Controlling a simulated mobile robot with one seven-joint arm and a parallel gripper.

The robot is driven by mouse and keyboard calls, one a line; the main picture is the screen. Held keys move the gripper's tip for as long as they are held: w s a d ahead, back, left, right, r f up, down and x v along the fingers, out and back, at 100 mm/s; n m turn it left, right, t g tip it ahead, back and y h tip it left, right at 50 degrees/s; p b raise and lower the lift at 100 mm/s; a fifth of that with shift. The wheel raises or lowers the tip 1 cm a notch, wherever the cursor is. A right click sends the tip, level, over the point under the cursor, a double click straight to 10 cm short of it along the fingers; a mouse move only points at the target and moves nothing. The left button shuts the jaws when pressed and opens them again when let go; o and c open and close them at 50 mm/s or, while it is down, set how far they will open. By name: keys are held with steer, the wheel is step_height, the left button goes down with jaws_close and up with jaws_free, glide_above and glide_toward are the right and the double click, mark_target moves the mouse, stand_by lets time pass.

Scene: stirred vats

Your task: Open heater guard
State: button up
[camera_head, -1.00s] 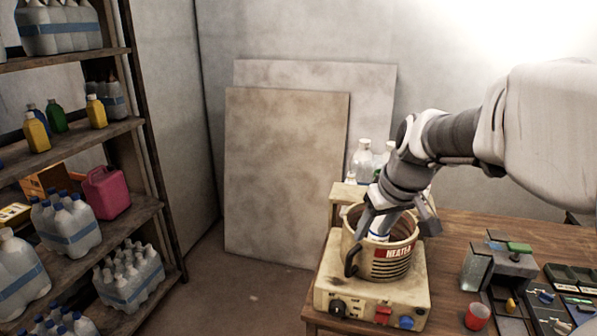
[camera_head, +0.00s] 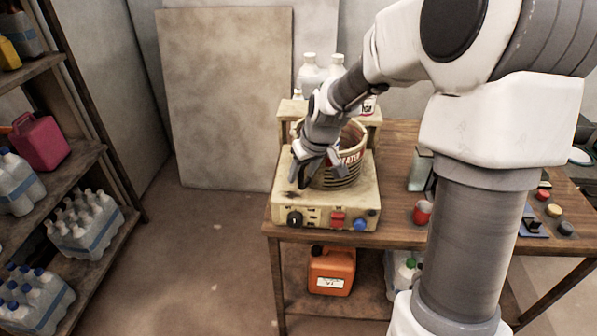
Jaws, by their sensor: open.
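The heater guard (camera_head: 346,178) is a cream ring with vent slots and a red label, part of which reads "HEATER". It stands on a cream heater base (camera_head: 325,214) with a row of knobs and switches on its front. My gripper (camera_head: 313,172) is open at the guard's front left side, pointing down. Its fingers are beside the dark handle of the guard and partly cover it. I cannot tell whether they touch it. The inside of the guard is mostly hidden by the gripper and arm.
The heater stands at the left end of a wooden table (camera_head: 398,214). A red cup (camera_head: 423,212) is to its right, and white bottles (camera_head: 311,74) stand behind. An orange canister (camera_head: 331,270) is below. A shelf (camera_head: 85,155) with bottles stands at the left.

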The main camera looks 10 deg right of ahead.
steer(key=shift+x, duration=0.95)
jaws_close()
steer(key=shift+a+r, duration=0.1)
steer(key=shift+r, duration=0.05)
stand_by(0.7)
